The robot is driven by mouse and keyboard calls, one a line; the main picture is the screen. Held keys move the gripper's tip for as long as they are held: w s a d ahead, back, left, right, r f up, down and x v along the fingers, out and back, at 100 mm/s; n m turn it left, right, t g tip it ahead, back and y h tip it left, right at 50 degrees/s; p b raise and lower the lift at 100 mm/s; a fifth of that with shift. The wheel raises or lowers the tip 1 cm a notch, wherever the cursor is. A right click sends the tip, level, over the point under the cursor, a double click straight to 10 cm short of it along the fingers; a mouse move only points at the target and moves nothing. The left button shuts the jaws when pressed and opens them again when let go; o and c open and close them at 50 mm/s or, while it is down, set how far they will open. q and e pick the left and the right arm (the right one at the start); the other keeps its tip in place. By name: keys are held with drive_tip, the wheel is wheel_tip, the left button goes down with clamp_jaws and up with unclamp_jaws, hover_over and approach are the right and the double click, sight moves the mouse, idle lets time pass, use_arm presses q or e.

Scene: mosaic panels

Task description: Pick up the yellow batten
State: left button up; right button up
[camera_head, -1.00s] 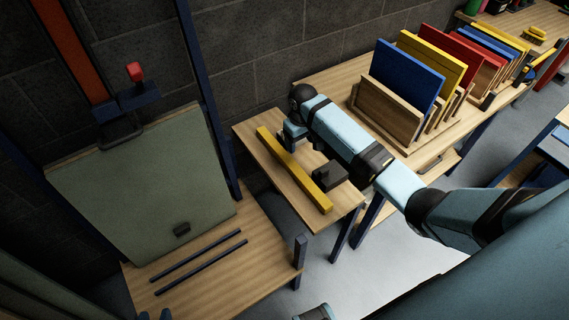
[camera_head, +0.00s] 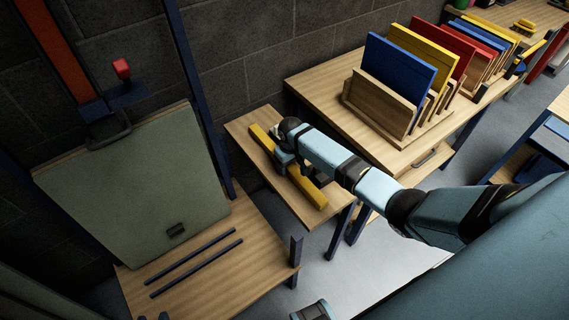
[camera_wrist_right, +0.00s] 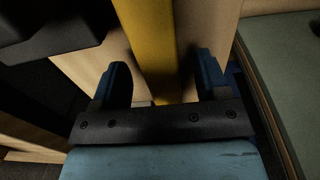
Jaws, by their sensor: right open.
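The yellow batten (camera_head: 309,190) lies lengthwise on a small wooden side table (camera_head: 247,128) in the head view. My right gripper (camera_head: 284,163) is over the middle of the batten and hides part of it. In the right wrist view, the open fingers of my right gripper (camera_wrist_right: 162,68) stand on either side of the yellow batten (camera_wrist_right: 150,35). Whether the fingers touch it I cannot tell.
A dark block (camera_wrist_right: 50,30) is close to the gripper at upper left in the wrist view. A rack of coloured panels (camera_head: 402,75) stands on the bench to the right. A grey-green board (camera_head: 135,185) leans on the left, above two dark rods (camera_head: 195,262).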

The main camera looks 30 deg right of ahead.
drive_tip(key=shift+f, duration=0.1)
drive_tip(key=c, duration=1.2)
drive_tip(key=shift+o, duration=0.2)
